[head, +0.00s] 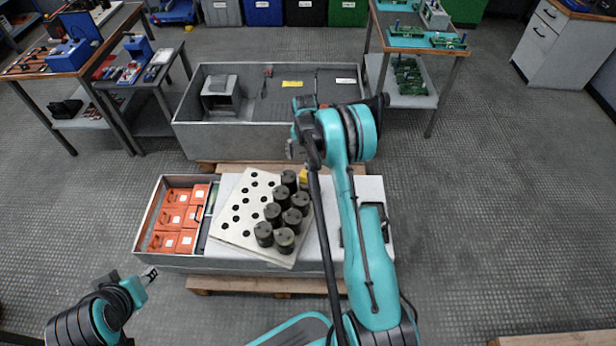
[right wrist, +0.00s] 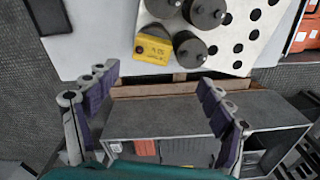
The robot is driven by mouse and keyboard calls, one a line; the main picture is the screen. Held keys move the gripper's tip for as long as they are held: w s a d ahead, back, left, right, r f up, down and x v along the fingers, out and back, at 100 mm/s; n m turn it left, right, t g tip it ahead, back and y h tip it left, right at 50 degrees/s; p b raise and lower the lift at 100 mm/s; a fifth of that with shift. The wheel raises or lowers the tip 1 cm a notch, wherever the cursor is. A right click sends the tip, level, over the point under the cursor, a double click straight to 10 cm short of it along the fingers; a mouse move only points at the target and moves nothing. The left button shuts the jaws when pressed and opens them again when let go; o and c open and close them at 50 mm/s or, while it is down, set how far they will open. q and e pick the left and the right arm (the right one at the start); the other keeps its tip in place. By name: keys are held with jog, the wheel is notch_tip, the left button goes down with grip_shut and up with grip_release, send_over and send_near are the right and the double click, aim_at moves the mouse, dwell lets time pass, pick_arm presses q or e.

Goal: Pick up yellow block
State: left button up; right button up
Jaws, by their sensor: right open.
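The yellow block (head: 303,176) sits at the far right edge of the white perforated plate (head: 232,212), beside the black cylinders (head: 283,218). My arm partly hides it in the head view. In the right wrist view the yellow block (right wrist: 153,48) lies beyond the fingertips, roughly midway between them, with a dark cylinder partly over it. My right gripper (right wrist: 154,78) is open and empty, its purple-padded fingers apart and not touching the block. My left gripper (head: 150,274) is low at the left, away from the plate; its jaw opening is too small to tell.
An open tray of orange boxes (head: 157,242) stands left of the plate. A grey metal enclosure (head: 240,142) stands behind it. The black cylinders crowd the block's near side.

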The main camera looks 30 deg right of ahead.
aim_at(308, 175)
jog(key=shift+m, duration=0.3)
jog(key=f, duration=0.3)
jog(key=d+f+b, duration=0.1)
jog(key=f, duration=0.2)
jog(key=shift+s+d, duration=0.1)
jog(key=shift+d, duration=0.05)
jog(key=f+b, duration=0.1)
jog(key=f, duration=0.1)
jog(key=f+b, duration=0.2)
jog(key=f, duration=0.1)
jog(key=shift+s+f, duration=0.2)
jog(key=shift+f, duration=0.1)
jog(key=shift+r, duration=0.1)
jog(key=shift+c, duration=0.4)
jog(key=c, duration=1.4)
jog(key=shift+r, duration=0.2)
